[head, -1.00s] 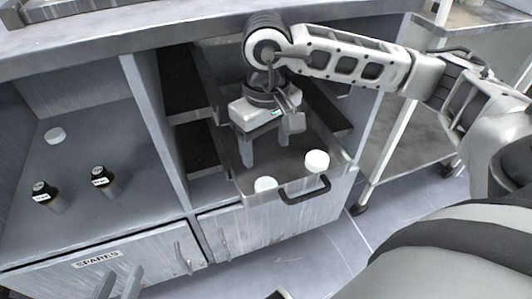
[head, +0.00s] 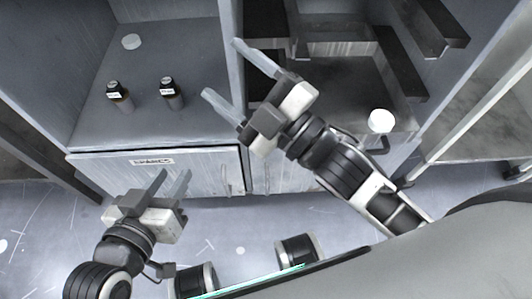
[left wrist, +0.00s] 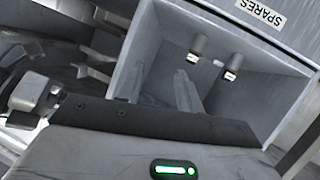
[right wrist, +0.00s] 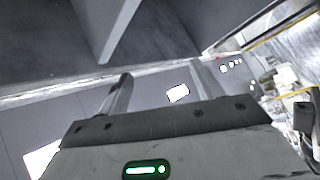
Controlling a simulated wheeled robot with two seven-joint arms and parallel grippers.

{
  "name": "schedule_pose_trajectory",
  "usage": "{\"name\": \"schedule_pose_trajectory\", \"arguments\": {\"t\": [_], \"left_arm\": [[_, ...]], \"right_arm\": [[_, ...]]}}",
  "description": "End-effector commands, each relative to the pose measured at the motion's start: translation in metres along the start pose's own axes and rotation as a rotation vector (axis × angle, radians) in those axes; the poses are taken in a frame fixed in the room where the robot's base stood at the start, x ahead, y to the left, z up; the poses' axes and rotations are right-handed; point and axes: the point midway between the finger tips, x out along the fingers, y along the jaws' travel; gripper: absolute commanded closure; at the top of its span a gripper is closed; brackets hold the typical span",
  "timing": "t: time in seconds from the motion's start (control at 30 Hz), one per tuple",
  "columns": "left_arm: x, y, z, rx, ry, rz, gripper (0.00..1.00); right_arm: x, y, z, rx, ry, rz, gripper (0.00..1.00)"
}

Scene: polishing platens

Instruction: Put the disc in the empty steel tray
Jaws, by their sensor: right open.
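Another white disc (head: 380,121) sits at the front right of the open drawer (head: 345,85). My right gripper (head: 221,67) is open and empty, in front of the cabinet between the left shelf and the drawer. Its spread fingers also show in the right wrist view (right wrist: 162,88). My left gripper (head: 175,173) is low in front of the SPARES door, its fingers a little apart with nothing between them. I cannot make out an empty steel tray in these views. My right arm covers part of the drawer.
The SPARES door (head: 150,175) below is closed. An upright divider (head: 229,70) separates shelf and drawer bay. A trolley (head: 480,110) stands at the right.

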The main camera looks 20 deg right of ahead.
Motion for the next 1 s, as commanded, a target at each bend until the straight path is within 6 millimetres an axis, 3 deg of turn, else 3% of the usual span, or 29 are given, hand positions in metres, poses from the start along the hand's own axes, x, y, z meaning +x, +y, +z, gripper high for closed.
{"name": "schedule_pose_trajectory", "arguments": {"t": [0.03,0.1,0.2,0.37,0.67,0.77,1.0], "left_arm": [[-0.001,0.000,0.001,-0.001,-0.001,0.000,0.64],[-0.001,0.001,0.001,-0.002,-0.003,0.000,0.64],[-0.001,0.001,0.002,-0.004,-0.005,0.000,0.64],[-0.002,0.001,0.003,-0.005,-0.006,0.000,0.64],[-0.002,0.001,-0.002,-0.005,-0.005,-0.003,0.64],[-0.009,0.001,-0.016,-0.004,-0.016,-0.017,0.64],[-0.043,-0.002,-0.070,0.003,-0.086,-0.096,0.64]], "right_arm": [[-0.019,-0.020,0.027,0.270,-0.174,-0.038,0.34],[-0.045,-0.048,0.053,0.595,-0.377,-0.071,0.34],[-0.078,-0.080,0.068,0.910,-0.577,-0.094,0.34],[-0.099,-0.101,0.072,1.102,-0.700,-0.102,0.34],[-0.099,-0.098,0.070,1.106,-0.705,-0.103,0.34],[-0.096,-0.085,0.063,1.100,-0.723,-0.098,0.34],[-0.093,-0.027,0.035,1.063,-0.826,-0.070,0.34]]}}
